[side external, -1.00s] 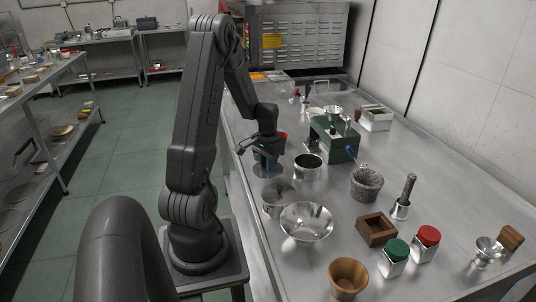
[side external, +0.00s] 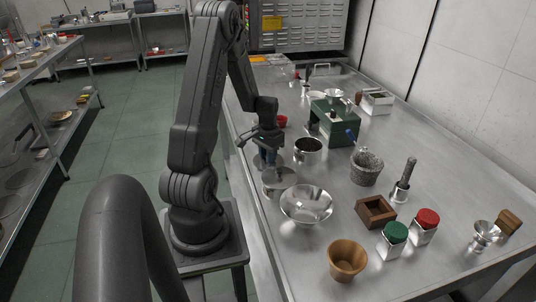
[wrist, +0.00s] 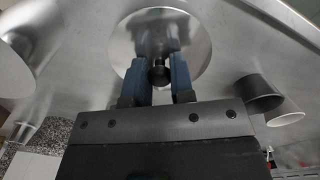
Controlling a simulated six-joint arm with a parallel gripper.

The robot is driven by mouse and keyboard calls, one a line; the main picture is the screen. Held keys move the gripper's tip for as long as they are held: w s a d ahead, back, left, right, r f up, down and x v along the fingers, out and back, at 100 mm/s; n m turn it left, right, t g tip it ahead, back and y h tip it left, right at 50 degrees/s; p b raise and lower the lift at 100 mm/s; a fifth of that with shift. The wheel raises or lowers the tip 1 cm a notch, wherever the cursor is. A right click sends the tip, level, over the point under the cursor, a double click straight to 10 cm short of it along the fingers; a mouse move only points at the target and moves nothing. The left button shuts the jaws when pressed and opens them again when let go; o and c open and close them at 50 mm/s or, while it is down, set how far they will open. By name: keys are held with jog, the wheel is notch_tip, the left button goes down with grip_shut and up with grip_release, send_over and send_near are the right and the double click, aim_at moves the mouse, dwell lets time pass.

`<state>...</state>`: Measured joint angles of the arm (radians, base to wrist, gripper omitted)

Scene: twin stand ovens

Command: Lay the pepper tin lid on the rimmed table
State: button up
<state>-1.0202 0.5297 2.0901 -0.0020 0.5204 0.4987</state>
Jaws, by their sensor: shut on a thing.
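The pepper tin lid is a round, shiny silver disc with a small dark knob; it fills the upper middle of the wrist view (wrist: 184,30). My gripper (wrist: 158,75) has its blue fingers shut on the knob, with the disc beyond the fingertips. In the side view my gripper (side external: 267,158) points down near the left edge of the rimmed table (side external: 330,195), and the lid is partly hidden around the fingers. The lid is very low over the table or touching it; I cannot tell which.
A dark-mouthed pot (side external: 307,150) is close on the right. A green box (side external: 334,122) and grey mortar (side external: 366,168) stand farther right.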

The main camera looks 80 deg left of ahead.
jog(key=shift+f, duration=0.25)
jog(key=o, duration=0.8)
jog(key=shift+r, duration=0.1)
jog(key=shift+r, duration=3.4)
